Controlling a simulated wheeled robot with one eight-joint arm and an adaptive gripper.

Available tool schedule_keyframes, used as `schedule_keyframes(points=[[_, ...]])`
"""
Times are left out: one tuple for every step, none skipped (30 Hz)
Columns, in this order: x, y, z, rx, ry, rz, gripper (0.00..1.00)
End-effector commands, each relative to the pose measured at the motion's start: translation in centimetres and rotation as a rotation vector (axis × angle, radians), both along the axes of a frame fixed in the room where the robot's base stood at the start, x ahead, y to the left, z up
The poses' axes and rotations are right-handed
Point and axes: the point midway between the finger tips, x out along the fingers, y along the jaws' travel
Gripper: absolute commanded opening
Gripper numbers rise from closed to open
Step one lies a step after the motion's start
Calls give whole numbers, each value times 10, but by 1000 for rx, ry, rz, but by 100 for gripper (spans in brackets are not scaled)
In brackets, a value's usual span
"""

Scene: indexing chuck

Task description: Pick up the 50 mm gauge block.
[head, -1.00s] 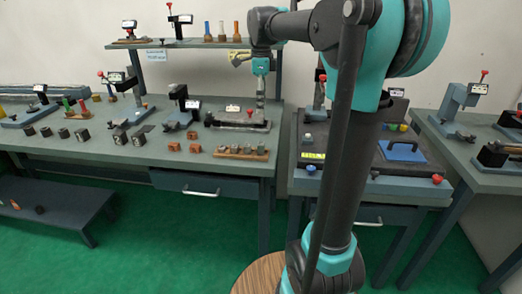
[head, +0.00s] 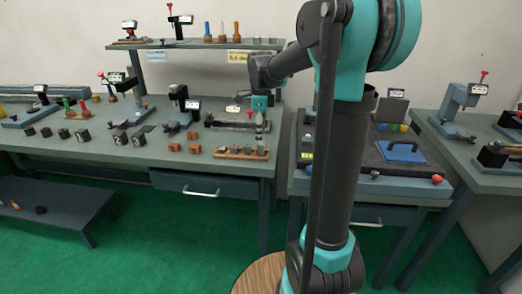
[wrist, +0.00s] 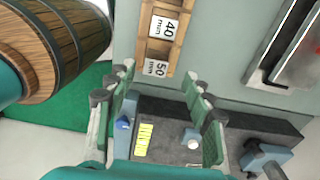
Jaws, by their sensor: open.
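The 50 mm gauge block (wrist: 156,68) shows its white "50 mm" face in the wrist view, at the end of a wooden rack (wrist: 142,24). The 40 mm block (wrist: 163,28) sits beside it in the rack. My gripper (wrist: 160,80) is open and empty, its fingers to the left and right of the 50 mm end of the rack. Whether the fingers are level with the block is hard to tell. In the head view my gripper (head: 259,124) hangs above the right end of the rack (head: 226,155).
A grey fixture (head: 228,122) with a bar stands behind the rack. Small brown blocks (head: 174,148) lie to its left. A second table with a dark plate (head: 372,160) and a blue handled plate (head: 402,150) stands to the right, across a gap.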

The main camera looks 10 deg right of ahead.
Motion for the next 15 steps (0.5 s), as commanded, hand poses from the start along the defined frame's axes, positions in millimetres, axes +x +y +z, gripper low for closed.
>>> schedule_keyframes(points=[[-1,0,-5,0,0,0,52],[-2,0,-9,0,0,0,52],[-4,0,-15,0,0,0,52],[-4,0,-20,0,0,0,52],[-6,0,-24,0,0,0,52],[-7,0,-30,0,0,0,52],[-6,0,-34,0,0,0,52],[-6,0,-38,0,0,0,52],[-6,0,-42,0,0,0,52],[-6,0,-44,0,0,0,52],[-6,0,-46,0,0,0,52],[-6,0,-47,0,0,0,52],[-6,0,-48,0,0,0,52],[-6,0,-48,0,0,0,52],[-6,0,-48,0,0,0,52]])
